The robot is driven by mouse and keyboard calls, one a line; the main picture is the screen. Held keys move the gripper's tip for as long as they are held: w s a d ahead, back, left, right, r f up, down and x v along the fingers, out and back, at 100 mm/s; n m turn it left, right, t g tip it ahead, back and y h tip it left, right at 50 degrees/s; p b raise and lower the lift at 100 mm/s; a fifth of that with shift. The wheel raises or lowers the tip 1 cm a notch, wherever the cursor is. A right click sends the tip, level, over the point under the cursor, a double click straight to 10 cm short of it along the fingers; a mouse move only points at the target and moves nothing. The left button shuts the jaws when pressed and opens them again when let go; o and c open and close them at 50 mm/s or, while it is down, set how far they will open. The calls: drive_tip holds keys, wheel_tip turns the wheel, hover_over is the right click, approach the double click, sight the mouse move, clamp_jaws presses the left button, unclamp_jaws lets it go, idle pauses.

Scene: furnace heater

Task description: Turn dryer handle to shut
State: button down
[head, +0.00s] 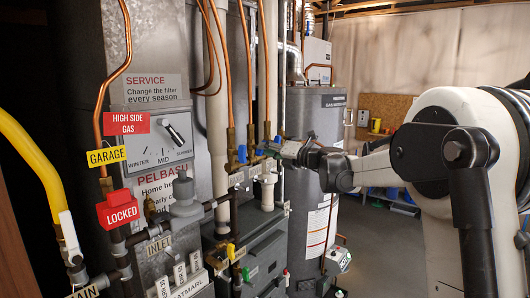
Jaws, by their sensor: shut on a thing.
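My gripper (283,149) reaches in from the right to the copper pipes in the middle of the head view. It is shut on a small valve handle there, mostly hidden by the fingers; a little blue (261,152) shows just left of the fingertips. I cannot read a dryer label, so I cannot tell from markings which valve this is. Another blue valve handle (242,153) stands upright just left, on the neighbouring copper pipe. The exact angle of the gripped handle is hidden.
Vertical copper and white pipes (217,110) crowd close left of my gripper. A grey water heater (318,105) stands behind it. Yellow (231,251) and red (285,272) handles sit lower. The yellow gas pipe (30,155) with a GARAGE tag (106,156) nearby is far left.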

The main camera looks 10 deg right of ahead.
drive_tip(key=m, duration=0.4)
drive_tip(key=shift+m+b, duration=0.3)
drive_tip(key=c, duration=1.6)
unclamp_jaws()
drive_tip(key=shift+c, duration=0.2)
drive_tip(key=shift+s+d, duration=0.1)
drive_tip(key=shift+d, duration=0.05)
drive_tip(key=v, duration=0.6)
drive_tip(key=shift+s+d+b, duration=0.25)
drive_tip(key=shift+s+b, duration=0.05)
drive_tip(key=shift+b, duration=0.05)
